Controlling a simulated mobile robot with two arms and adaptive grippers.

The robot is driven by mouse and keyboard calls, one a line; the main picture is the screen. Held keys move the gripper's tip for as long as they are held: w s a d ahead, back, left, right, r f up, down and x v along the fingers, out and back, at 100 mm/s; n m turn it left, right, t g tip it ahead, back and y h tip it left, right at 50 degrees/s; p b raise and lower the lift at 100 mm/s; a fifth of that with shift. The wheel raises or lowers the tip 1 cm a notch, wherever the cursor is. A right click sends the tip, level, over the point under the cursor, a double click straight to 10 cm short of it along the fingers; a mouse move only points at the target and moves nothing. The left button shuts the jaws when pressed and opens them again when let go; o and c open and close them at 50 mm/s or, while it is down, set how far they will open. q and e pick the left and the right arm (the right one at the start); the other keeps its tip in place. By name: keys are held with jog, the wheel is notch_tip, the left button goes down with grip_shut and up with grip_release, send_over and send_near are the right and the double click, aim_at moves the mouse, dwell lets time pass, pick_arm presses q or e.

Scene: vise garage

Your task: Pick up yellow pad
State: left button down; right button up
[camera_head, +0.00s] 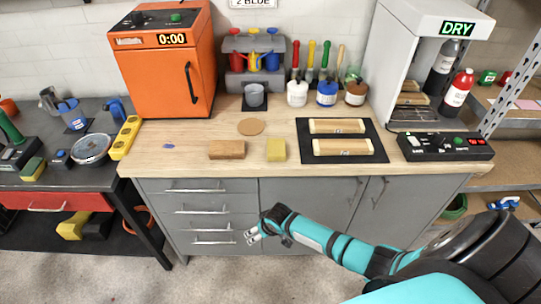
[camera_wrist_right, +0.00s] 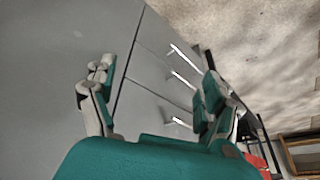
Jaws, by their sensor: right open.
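The yellow pad (camera_head: 276,149) lies flat on the wooden counter (camera_head: 200,168), near its front edge and right of a brown block (camera_head: 227,149). My right gripper (camera_head: 251,235) is below the counter top, in front of the grey cabinet drawers, apart from the pad. In the right wrist view its fingers (camera_wrist_right: 150,100) are spread, with nothing between them, and the cabinet front is behind them. The pad does not show in the wrist view. My left gripper is not in view.
A black mat (camera_head: 304,128) with two wooden pieces lies right of the pad. A round tan disc (camera_head: 251,127) lies behind it. An orange oven (camera_head: 166,60) and a white dryer cabinet (camera_head: 400,60) stand at the back. The counter's front edge is above my gripper.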

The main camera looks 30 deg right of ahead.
jog(key=w+a+r+b, duration=0.1)
jog(key=w+r, duration=0.3)
jog(key=r, duration=0.7)
jog(key=w+a+r, duration=0.2)
jog(key=w+r, duration=0.2)
jog(key=r, duration=0.7)
jog(key=s+d+r+m+h+b, duration=0.1)
jog(key=s+d+r+m+h, duration=0.2)
jog(key=r, duration=0.9)
jog(key=w+d+r+m, duration=0.1)
jog(key=d+r+m, duration=0.2)
jog(key=d+r, duration=0.5)
jog(key=p, duration=0.2)
send_over(276, 146)
jog(key=s+a, duration=0.1)
jog(key=s, duration=0.1)
jog(key=shift+g, duration=0.3)
jog(key=f, duration=1.1)
jog(key=shift+w+a+f, duration=0.15)
jog(key=shift+a+f, duration=0.05)
jog(key=shift+f, duration=0.2)
jog(key=shift+n, duration=0.3)
jog(key=shift+p+x, duration=0.5)
jog(key=shift+x, duration=2.25)
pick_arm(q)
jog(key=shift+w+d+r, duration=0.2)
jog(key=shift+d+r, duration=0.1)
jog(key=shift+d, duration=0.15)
pick_arm(e)
jog(key=shift+d, duration=0.1)
